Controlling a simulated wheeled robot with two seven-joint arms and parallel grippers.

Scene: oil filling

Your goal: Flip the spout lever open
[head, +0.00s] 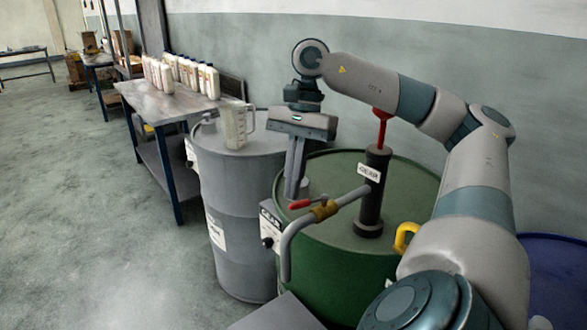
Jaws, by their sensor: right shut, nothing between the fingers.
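A dark hand pump (370,192) stands upright on the green drum (320,180), with a red handle (381,128) on top. Its grey spout (294,243) runs to the left and bends down past the drum's edge. A brass fitting (325,210) on the spout carries the red spout lever (299,204), which points left, roughly along the pipe. My right gripper (293,196) points down, shut and empty, with its fingertips close to the lever's end. I cannot tell whether they touch it. My left gripper is not in view.
A grey drum (230,185) with a clear measuring jug (237,125) on top stands to the left. A table (145,100) with several white bottles (180,74) is behind it. A blue drum (560,270) is at the right. The floor at left is clear.

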